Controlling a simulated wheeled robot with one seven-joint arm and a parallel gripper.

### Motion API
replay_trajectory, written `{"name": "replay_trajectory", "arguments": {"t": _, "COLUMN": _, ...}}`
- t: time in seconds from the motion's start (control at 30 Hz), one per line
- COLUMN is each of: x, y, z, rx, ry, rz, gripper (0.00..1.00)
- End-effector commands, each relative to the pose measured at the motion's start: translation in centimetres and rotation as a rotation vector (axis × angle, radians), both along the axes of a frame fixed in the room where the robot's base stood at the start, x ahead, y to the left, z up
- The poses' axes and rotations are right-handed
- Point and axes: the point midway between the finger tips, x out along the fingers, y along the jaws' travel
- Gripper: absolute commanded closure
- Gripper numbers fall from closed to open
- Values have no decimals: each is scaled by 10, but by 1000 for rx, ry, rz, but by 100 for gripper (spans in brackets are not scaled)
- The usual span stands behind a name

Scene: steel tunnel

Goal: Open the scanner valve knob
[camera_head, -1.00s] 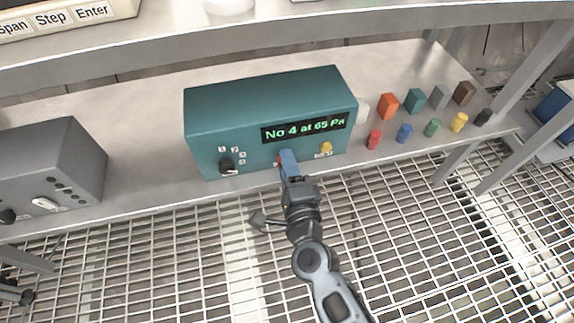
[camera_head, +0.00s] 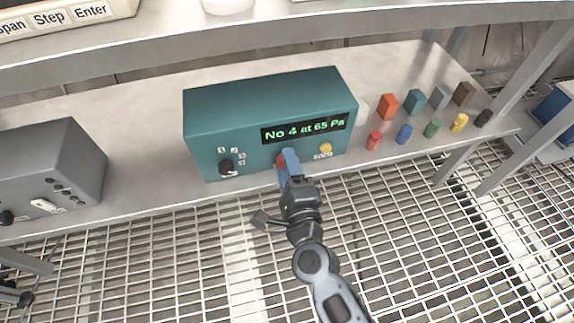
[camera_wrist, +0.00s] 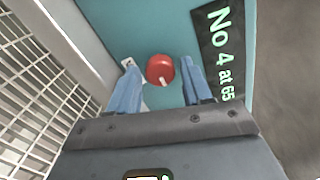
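The teal scanner box (camera_head: 230,115) stands on the shelf, and its display reads "No 4 at 65 Pa". Its front has a black knob (camera_head: 227,167) with a white pointer, a red knob (camera_head: 280,161) and a yellow knob (camera_head: 326,148). The labels are too small to read, so I cannot tell which is the valve knob. My gripper (camera_head: 288,160) is at the red knob, with its blue fingers partly covering it. In the wrist view, my gripper (camera_wrist: 160,82) is open, its fingers on either side of the red knob (camera_wrist: 160,69), with gaps showing.
A grey box (camera_head: 50,165) stands on the shelf at left. Several coloured blocks and cylinders, including a red cylinder (camera_head: 374,140), stand to the right of the scanner. An upper shelf edge (camera_head: 300,38) runs above. The grating floor (camera_head: 430,220) lies below.

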Motion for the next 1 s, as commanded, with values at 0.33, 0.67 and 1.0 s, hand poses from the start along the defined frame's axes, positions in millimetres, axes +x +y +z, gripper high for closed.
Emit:
{"name": "replay_trajectory", "arguments": {"t": 0.33, "x": -1, "y": 1, "z": 1, "rx": -1, "ry": -2, "rz": 2, "gripper": 41}}
{"name": "replay_trajectory", "arguments": {"t": 0.67, "x": -42, "y": -10, "z": -1, "rx": 0, "ry": 1, "rz": 2, "gripper": 41}}
{"name": "replay_trajectory", "arguments": {"t": 1.0, "x": -74, "y": -21, "z": 0, "rx": -1, "ry": 0, "rz": 1, "gripper": 41}}
